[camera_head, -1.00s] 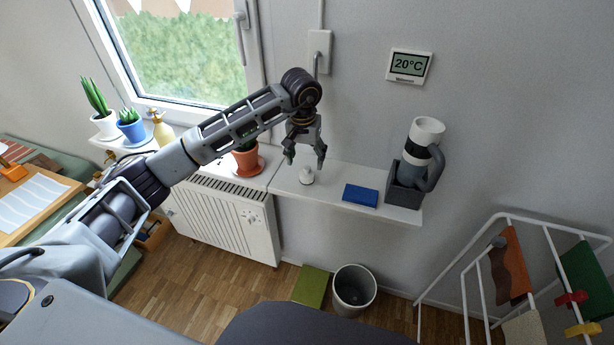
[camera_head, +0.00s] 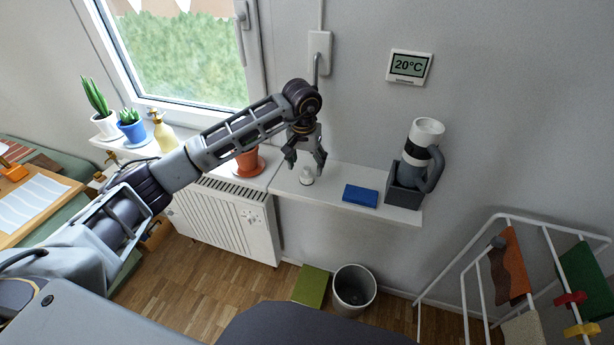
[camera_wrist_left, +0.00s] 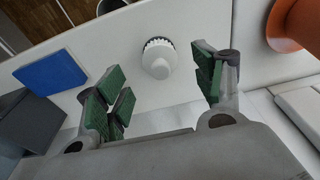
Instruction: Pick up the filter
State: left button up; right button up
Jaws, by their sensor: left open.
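A small white rounded piece with a dark ridged edge, seemingly the filter (camera_head: 307,177), stands on the white shelf (camera_head: 290,189) below the wall socket. In the left wrist view the filter (camera_wrist_left: 159,57) lies just beyond the gap between the fingers. My left gripper (camera_head: 305,166) points down from above, its fingertips close over the filter on either side. In the wrist view my left gripper (camera_wrist_left: 160,82) is open with its green pads apart and nothing between them. I cannot tell whether a finger touches the filter. My right gripper does not show.
A blue flat box (camera_head: 360,195) lies right of the filter. A grey holder (camera_head: 403,190) with a white and grey jug (camera_head: 422,150) stands at the shelf's right end. A plant pot (camera_head: 247,163) is to the left. A bin (camera_head: 354,290) stands below.

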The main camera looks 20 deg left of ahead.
aim_at(307, 169)
pick_arm(q)
jog(key=shift+f, duration=0.1)
dwell(0.3)
jog(key=shift+w+f+p, duration=0.2)
jog(key=shift+f+p, duration=0.15)
jog(key=shift+f, duration=0.9)
jog(key=shift+w+f+p, duration=0.15)
jog(key=shift+f+p, duration=0.15)
jog(key=shift+f, duration=0.95)
jog(key=c, duration=1)
